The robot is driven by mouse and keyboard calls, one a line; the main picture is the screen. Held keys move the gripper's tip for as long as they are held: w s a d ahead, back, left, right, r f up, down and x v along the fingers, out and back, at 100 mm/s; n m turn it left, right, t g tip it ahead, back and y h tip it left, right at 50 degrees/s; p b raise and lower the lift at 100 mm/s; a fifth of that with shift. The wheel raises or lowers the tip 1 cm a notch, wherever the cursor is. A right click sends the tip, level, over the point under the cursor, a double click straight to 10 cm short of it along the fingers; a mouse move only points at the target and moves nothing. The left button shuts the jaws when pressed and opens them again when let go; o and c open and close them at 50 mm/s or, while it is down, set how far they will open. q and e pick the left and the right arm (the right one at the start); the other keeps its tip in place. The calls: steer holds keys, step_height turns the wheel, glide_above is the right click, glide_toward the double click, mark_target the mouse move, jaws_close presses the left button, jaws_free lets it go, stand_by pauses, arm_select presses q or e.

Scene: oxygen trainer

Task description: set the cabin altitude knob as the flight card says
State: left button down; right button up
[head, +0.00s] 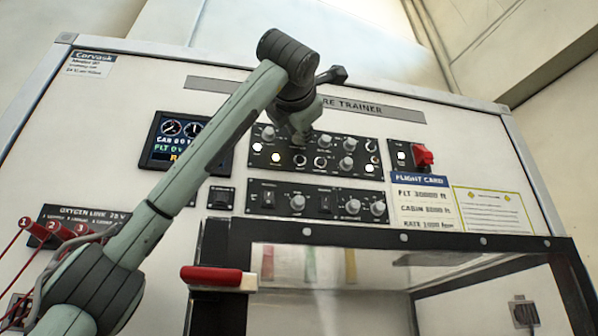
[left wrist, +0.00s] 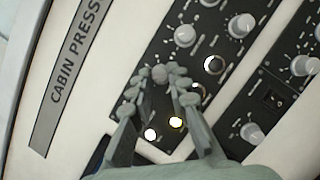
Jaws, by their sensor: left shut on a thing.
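My left gripper (head: 299,138) reaches in from the left to the upper black control panel (head: 360,181). The left wrist view shows its fingers (left wrist: 161,80) closed around a round grey knob (left wrist: 159,73). The knob's pointer and label are hidden or too small to read, so I cannot tell its setting. The flight card (head: 420,200) hangs to the right of the panels and seems to read FLT 30000 ft, CABIN 8000 ft, RATE 1000 fpm. The dark display (head: 172,137) shows CAB and FLT lines, partly hidden by my arm. My right gripper is not in view.
Other knobs stand close to the held one, including one (left wrist: 185,36) beside it. A lower panel (head: 325,203) has more knobs. A red switch (head: 423,156) sits at the right. A black-framed box with a red handle (head: 212,275) juts out below.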

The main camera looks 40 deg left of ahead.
arm_select(q)
steer(key=shift+r, duration=0.1)
steer(key=c, duration=1.4)
jaws_free()
steer(key=shift+c, duration=0.2)
steer(key=shift+d, duration=0.1)
steer(key=v, duration=1.2)
